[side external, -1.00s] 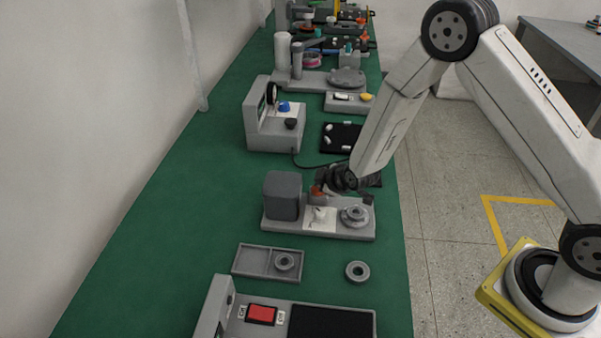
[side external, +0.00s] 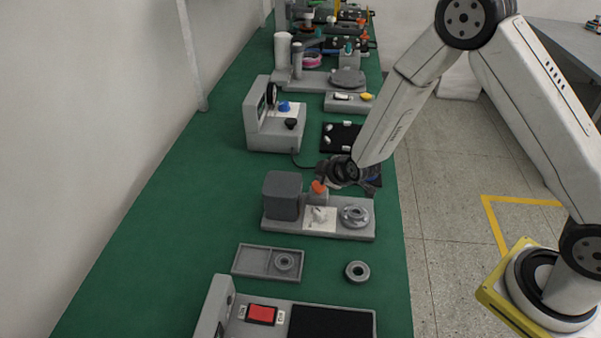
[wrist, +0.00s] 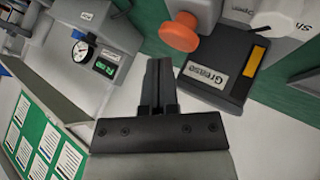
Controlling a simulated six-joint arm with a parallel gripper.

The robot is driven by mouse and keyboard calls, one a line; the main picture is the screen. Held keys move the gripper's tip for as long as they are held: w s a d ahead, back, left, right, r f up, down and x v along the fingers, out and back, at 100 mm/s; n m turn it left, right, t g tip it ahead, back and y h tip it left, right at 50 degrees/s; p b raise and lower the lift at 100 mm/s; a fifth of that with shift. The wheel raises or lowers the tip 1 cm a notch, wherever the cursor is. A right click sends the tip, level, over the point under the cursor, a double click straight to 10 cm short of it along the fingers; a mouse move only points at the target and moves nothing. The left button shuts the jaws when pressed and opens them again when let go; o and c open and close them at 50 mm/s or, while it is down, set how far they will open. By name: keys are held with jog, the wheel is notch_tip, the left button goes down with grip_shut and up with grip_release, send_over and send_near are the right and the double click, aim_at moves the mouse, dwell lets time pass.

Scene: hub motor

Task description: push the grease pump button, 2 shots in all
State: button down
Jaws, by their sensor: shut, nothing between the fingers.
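The grease pump's orange button (side external: 318,187) sits on a small grey post beside the large grey block on the near fixture. In the wrist view the round orange button (wrist: 180,34) is up and to the right of my fingertips, above a plate labelled "Grease" (wrist: 207,73). My gripper (side external: 325,168) is above the button in the side view. In the wrist view my gripper (wrist: 159,62) has its dark fingers together with nothing between them. A gap shows between fingertips and button in the wrist view.
The fixture base (side external: 340,232) also carries a round grey part (side external: 355,215) and a white dial (side external: 320,214). A gauge station (side external: 275,130) stands farther back. A tray (side external: 266,263), a loose ring (side external: 357,271) and a red-switch unit (side external: 262,314) are in front. Green bench is clear at left.

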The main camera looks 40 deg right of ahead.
jog(key=shift+r, duration=0.15)
jog(key=shift+r, duration=2.4)
dwell(1.0)
notch_tip(320, 180, up, 4)
jog(key=shift+f, duration=0.1)
dwell(0.3)
jog(key=shift+f, duration=0.1)
jog(key=shift+f, duration=4.3)
jog(key=shift+f, duration=0.4)
